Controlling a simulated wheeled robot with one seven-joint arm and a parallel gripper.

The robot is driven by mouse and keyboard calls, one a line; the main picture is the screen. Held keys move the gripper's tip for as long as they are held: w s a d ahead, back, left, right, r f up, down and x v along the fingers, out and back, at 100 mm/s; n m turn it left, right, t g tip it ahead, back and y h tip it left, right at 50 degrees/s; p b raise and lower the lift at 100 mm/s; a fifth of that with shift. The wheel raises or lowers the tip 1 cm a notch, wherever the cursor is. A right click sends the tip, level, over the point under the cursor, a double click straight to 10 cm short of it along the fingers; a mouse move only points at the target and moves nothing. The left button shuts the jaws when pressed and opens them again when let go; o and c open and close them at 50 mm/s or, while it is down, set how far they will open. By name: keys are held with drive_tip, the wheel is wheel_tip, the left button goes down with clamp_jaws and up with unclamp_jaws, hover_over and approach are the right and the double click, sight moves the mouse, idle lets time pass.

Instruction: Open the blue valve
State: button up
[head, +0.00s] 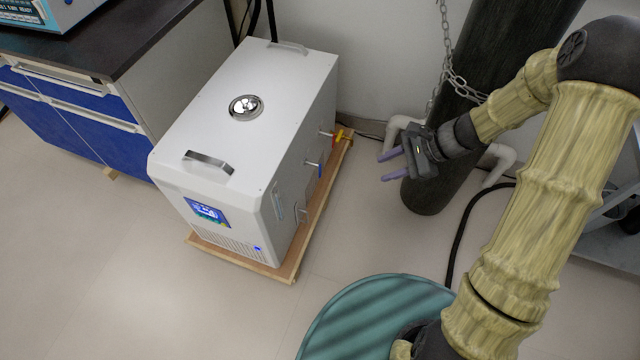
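The blue valve (319,170) is a small blue handle on a metal stub on the right side of a white box-shaped machine (255,110). A red and yellow valve (340,134) sits farther back on the same side, and another metal fitting (301,211) is nearer the front. My gripper (386,167) is to the right of the blue valve and apart from it. Its two purple fingers are spread and point left toward the machine, with nothing between them.
The machine stands on a wooden base (289,272). A dark cylinder (428,193) with a chain (452,78) stands behind my gripper, near white pipes (499,160). A black hose (456,238) runs along the floor. A blue-drawered bench (75,115) is at left. Floor at front left is clear.

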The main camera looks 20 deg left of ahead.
sight(320, 177)
drive_tip(key=w+a+f+m+t+y+b, duration=0.1)
drive_tip(key=w+a+f+m+y+b, duration=0.1)
drive_tip(key=f+b, duration=0.4)
drive_tip(key=w+a+f+m+t+y+b, duration=0.1)
drive_tip(key=w+f+m+y+b, duration=0.2)
drive_tip(key=w+f+b, duration=0.3)
wheel_tip(320, 177, down, 6)
drive_tip(key=shift+a+r+m+t+b, duration=0.2)
drive_tip(key=shift+a+m+t+b, duration=0.15)
drive_tip(key=shift+m+b, duration=0.3)
drive_tip(key=shift+a, duration=0.1)
drive_tip(key=b+x, duration=0.8)
drive_tip(key=x, duration=0.9)
drive_tip(key=shift+s+a+f, duration=0.1)
drive_tip(key=shift+f, duration=0.1)
clamp_jaws()
